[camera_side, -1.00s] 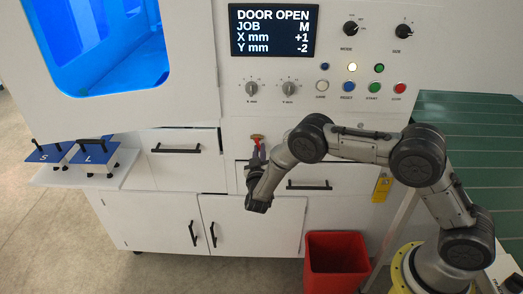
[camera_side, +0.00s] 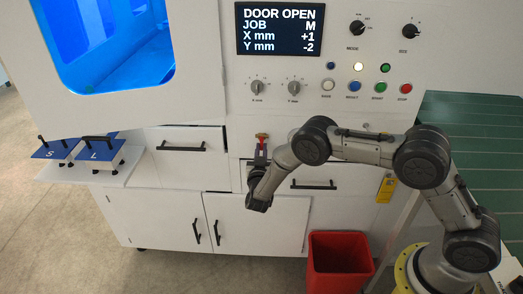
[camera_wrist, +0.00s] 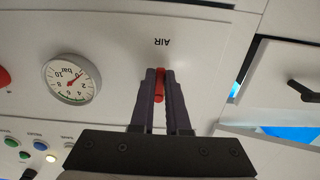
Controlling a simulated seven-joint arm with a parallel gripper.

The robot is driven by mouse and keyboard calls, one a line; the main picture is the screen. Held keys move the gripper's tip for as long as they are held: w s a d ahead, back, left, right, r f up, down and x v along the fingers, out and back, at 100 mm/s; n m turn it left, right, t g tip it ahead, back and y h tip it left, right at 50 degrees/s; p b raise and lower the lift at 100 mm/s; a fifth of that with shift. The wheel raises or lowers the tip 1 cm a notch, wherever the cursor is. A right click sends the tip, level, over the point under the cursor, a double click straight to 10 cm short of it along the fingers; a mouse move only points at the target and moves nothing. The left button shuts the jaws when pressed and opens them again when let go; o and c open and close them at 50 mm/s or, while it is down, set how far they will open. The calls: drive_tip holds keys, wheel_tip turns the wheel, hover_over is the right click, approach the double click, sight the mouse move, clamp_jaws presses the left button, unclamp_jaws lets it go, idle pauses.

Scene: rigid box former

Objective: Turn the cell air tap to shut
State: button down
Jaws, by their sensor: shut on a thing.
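The air tap's red handle (camera_wrist: 159,86) sits between my fingertips in the wrist view, just by the "AIR" label, which reads upside down there. The handle runs nearly in line with my fingers, tilted slightly. My gripper (camera_wrist: 160,90) is shut on it, one dark finger on each side. In the side view, the tap (camera_side: 262,137) shows as a small red piece on the white front panel, with my gripper (camera_side: 261,152) directly below it. My fingers and wrist hide part of the tap.
A round pressure gauge (camera_wrist: 72,79) is beside the tap. Knobs and coloured buttons (camera_side: 354,86) line the panel above, under a screen (camera_side: 279,29) reading DOOR OPEN. Drawers with black handles (camera_side: 314,186) are close by my wrist. A red bin (camera_side: 340,262) stands on the floor below.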

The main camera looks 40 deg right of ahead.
drive_tip(key=c, duration=0.9)
unclamp_jaws()
drive_tip(key=shift+s+a, duration=0.1)
drive_tip(key=v, duration=1.3)
drive_tip(key=shift+s+a, duration=0.2)
drive_tip(key=shift+d, duration=0.1)
